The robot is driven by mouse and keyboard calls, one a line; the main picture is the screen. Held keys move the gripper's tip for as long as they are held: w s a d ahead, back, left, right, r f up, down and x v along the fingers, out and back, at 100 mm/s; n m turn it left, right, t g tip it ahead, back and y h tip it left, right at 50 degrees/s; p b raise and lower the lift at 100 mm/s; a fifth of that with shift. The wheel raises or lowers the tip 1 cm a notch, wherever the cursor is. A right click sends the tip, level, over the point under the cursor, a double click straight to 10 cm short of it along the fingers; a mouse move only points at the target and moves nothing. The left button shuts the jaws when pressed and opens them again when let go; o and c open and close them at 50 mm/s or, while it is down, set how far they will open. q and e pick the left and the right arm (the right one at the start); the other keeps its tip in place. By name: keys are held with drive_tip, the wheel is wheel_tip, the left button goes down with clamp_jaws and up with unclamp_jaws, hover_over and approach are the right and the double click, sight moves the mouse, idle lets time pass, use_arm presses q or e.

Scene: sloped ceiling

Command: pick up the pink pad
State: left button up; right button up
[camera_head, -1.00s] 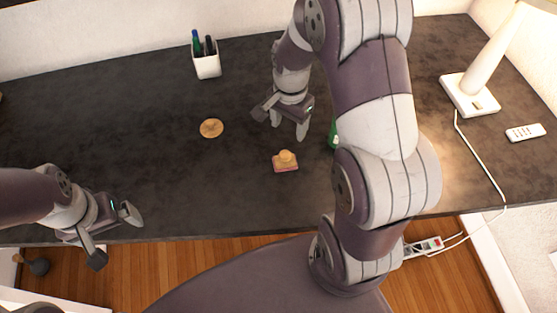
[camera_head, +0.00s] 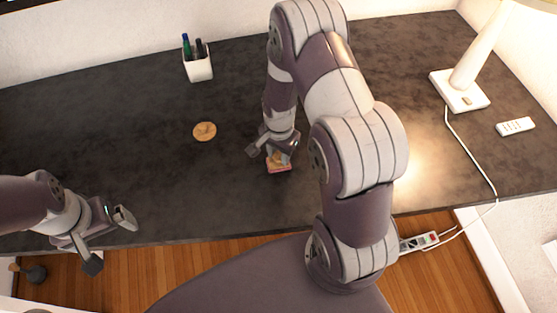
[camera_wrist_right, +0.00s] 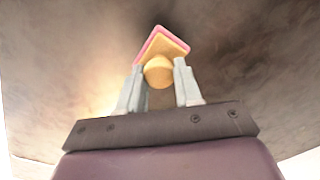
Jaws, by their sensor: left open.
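The pink pad (camera_head: 279,168) lies on the dark desk, with a tan upper layer and a round tan knob. It also shows in the right wrist view (camera_wrist_right: 165,41), beyond the fingertips, with its pink edge at the far side. My right gripper (camera_head: 270,154) is over the pad and partly hides it in the head view. In the right wrist view its fingers (camera_wrist_right: 159,70) stand on either side of the knob, with small gaps showing, so it looks open. My left gripper (camera_head: 109,240) is open and empty at the desk's front left edge.
A round tan disc (camera_head: 204,131) lies left of the pad. A white pen cup (camera_head: 198,68) stands at the back. A white lamp (camera_head: 460,91), its cord and a remote (camera_head: 515,126) are at the right. The desk's left part is clear.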

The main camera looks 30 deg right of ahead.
sight(279, 154)
drive_tip(key=c, duration=0.4)
drive_tip(key=shift+o, duration=0.2)
drive_tip(key=shift+r, duration=0.2)
wheel_tip(279, 154, up, 4)
drive_tip(key=shift+w+f, duration=0.1)
drive_tip(key=shift+f, duration=0.15)
drive_tip(key=s+d+r, duration=0.3)
drive_tip(key=s+r, duration=0.4)
drive_tip(key=s, duration=0.4)
drive_tip(key=shift+s+b, duration=0.25)
drive_tip(key=shift+b, duration=0.15)
